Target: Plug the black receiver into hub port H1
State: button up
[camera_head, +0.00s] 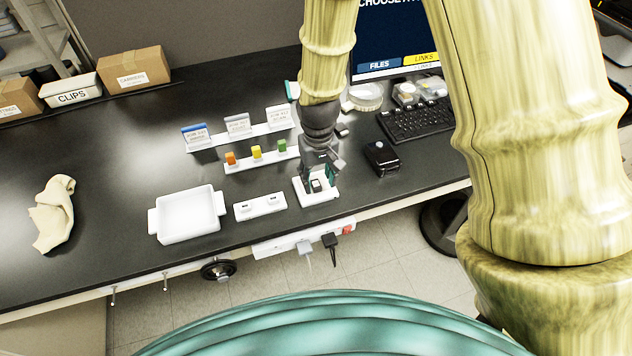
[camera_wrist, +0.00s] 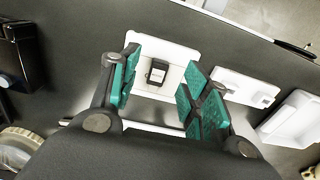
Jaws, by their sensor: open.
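The black receiver (camera_wrist: 158,71), with a pale label on top, sits in a white holder plate (camera_wrist: 184,46) in the wrist view. In the head view the holder (camera_head: 320,196) is at the bench's front edge, with the receiver partly hidden by my gripper. My gripper (camera_wrist: 162,88) is open, its green-padded fingers on either side of the receiver; whether they touch it cannot be told. The white hub (camera_head: 260,207) lies just left of the holder, with two dark marks on top. It also shows in the wrist view (camera_wrist: 246,88). Port labels are not readable.
A white tray (camera_head: 187,236) stands left of the hub. Behind are racks with colored blocks (camera_head: 256,152) and cards (camera_head: 237,124). A black box-like device (camera_head: 381,157) and a keyboard (camera_head: 415,120) lie right. A power strip (camera_head: 300,240) hangs on the front edge.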

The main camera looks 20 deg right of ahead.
aim_at(318, 188)
jog(key=shift+f+p, duration=0.7)
jog(key=shift+f, duration=1)
jog(key=c, duration=1)
